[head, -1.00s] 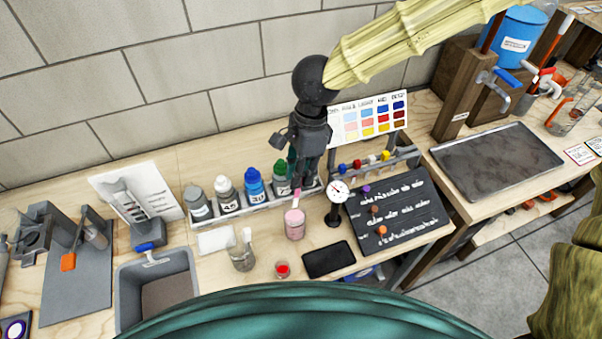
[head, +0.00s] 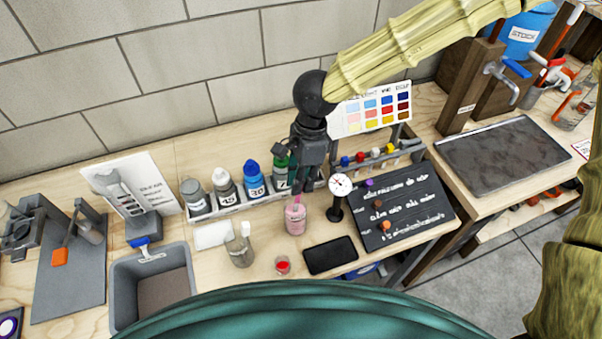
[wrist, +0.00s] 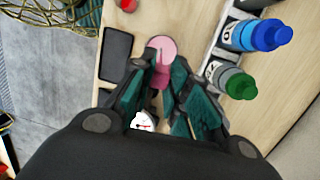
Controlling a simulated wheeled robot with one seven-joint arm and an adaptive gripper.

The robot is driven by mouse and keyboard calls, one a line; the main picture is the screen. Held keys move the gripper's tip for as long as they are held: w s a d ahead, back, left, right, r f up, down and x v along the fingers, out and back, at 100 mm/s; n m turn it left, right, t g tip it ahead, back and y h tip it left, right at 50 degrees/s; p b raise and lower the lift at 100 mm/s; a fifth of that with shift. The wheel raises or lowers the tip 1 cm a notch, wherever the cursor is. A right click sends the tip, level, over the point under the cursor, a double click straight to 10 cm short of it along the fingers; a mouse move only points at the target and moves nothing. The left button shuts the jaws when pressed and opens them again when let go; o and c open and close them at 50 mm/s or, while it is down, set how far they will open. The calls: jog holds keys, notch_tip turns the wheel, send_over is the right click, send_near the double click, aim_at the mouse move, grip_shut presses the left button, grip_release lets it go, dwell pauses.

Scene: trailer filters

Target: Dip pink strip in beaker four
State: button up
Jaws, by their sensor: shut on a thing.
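My gripper (head: 297,186) is shut on a pink strip (head: 296,200), which points down from the fingertips. A small jar (head: 295,220) with pink contents stands on the bench right below it. The strip's lower end is at the jar's mouth; I cannot tell how deep it reaches. In the wrist view the strip (wrist: 161,78) lies between the fingers and overlaps the round pink jar top (wrist: 163,46). No number on this jar is readable, so I cannot tell whether it is beaker four.
A rack of capped bottles (head: 255,182) stands behind. A dial gauge (head: 340,184) and black written board (head: 405,211) are on the right. A cloudy jar (head: 240,252), red-filled dish (head: 282,266) and black slab (head: 330,256) are in front. A grey bin (head: 122,297) is left.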

jog(key=shift+w+f, duration=0.2)
jog(key=shift+f, duration=0.9)
jog(key=shift+s+f, duration=0.1)
jog(key=shift+f, duration=0.35)
jog(key=shift+f+b, duration=0.3)
jog(key=shift+f, duration=1.15)
grip_shut()
jog(key=shift+r+p, duration=5.2)
jog(key=shift+p, duration=0.85)
